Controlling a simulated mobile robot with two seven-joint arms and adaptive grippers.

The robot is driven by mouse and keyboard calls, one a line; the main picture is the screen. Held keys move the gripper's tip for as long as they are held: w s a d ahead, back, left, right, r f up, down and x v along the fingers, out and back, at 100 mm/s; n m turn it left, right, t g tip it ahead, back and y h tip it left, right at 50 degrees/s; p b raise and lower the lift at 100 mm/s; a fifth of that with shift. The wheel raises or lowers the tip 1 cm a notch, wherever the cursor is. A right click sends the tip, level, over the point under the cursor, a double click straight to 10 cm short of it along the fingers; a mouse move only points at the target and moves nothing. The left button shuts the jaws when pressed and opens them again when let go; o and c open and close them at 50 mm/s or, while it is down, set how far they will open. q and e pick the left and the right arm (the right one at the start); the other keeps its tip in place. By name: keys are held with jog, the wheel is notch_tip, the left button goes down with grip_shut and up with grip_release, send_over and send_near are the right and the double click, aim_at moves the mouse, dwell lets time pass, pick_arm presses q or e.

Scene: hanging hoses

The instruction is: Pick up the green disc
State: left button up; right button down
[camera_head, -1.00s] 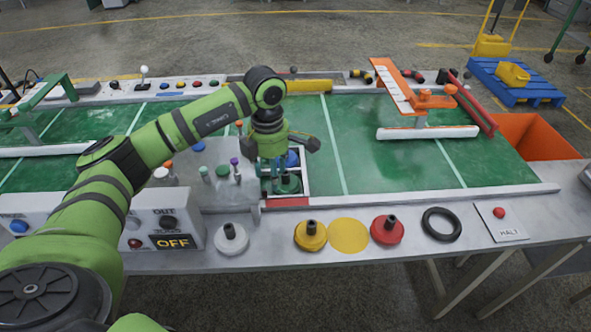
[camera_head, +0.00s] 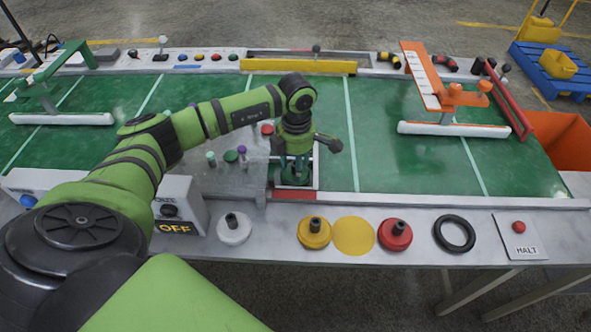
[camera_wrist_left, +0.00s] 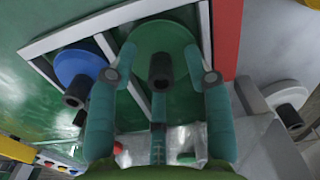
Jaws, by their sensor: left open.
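The green disc (camera_wrist_left: 150,38) with a black knob (camera_wrist_left: 161,72) lies in a white-edged frame (camera_wrist_left: 62,38) in the left wrist view. My left gripper (camera_wrist_left: 168,72) is open, with its teal fingers spread on either side of the knob and apart from it. In the head view my left gripper (camera_head: 295,168) points down over the frame and largely covers the disc. A blue disc (camera_wrist_left: 80,68) with a black knob sits in the neighbouring cell in the wrist view. My right gripper is not in view.
A grey block with coloured pegs (camera_head: 232,158) stands just left of the gripper. White (camera_head: 234,229), yellow (camera_head: 313,233) and red (camera_head: 395,235) knobbed discs and a black ring (camera_head: 454,233) lie along the front ledge.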

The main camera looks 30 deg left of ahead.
pick_arm(q)
jog(key=c, duration=0.7)
grip_shut()
jog(key=shift+r, duration=0.1)
